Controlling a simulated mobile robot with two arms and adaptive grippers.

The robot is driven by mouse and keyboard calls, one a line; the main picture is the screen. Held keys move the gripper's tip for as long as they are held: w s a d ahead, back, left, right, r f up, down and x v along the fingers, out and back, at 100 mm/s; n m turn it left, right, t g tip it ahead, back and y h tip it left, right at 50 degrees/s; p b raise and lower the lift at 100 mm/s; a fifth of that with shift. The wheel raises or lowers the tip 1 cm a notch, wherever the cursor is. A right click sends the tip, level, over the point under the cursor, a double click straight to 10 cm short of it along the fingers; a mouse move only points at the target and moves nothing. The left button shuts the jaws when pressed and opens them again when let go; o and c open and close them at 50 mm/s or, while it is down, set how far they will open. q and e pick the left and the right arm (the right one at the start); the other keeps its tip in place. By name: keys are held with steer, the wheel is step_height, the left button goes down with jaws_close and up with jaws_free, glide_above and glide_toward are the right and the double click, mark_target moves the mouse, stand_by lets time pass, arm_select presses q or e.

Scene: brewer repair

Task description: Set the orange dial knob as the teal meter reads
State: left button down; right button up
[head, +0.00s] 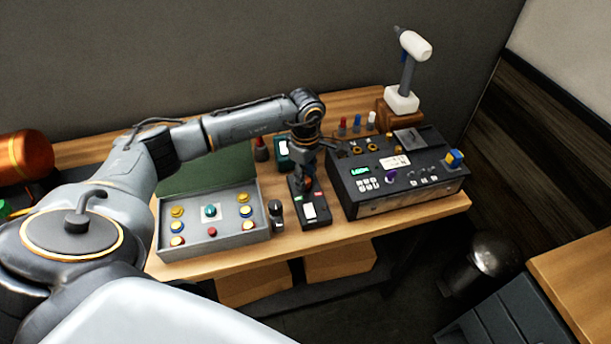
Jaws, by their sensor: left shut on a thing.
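A teal meter (281,155) with a pale face stands at the back of the bench, left of my left gripper, partly hidden. My left gripper (306,183) points down over the far end of a black handheld unit (318,211) with a white panel. I cannot single out an orange dial knob; two orange-gold rings (372,147) show on top of the black brewer box (350,208). The meter's reading is too small to make out. My right gripper is not in view.
An open grey case (165,240) with several coloured buttons and a teal knob (210,211) lies to the left. A small dark item (276,215) stands between case and unit. Red, blue and grey-capped pieces (357,123) and a white-headed tool (413,46) stand behind the brewer.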

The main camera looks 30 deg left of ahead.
arm_select(q)
steer(key=n+b, duration=0.3)
steer(key=n, duration=0.1)
steer(key=shift+f, duration=0.15)
steer(key=shift+n+b, duration=1.05)
steer(key=shift+n, duration=1.25)
steer(key=c, duration=1)
jaws_free()
steer(key=shift+w+r, duration=0.1)
steer(key=shift+r, duration=0.15)
step_height(320, 180, up, 12)
steer(key=shift+f, duration=0.1)
steer(key=shift+f, duration=0.1)
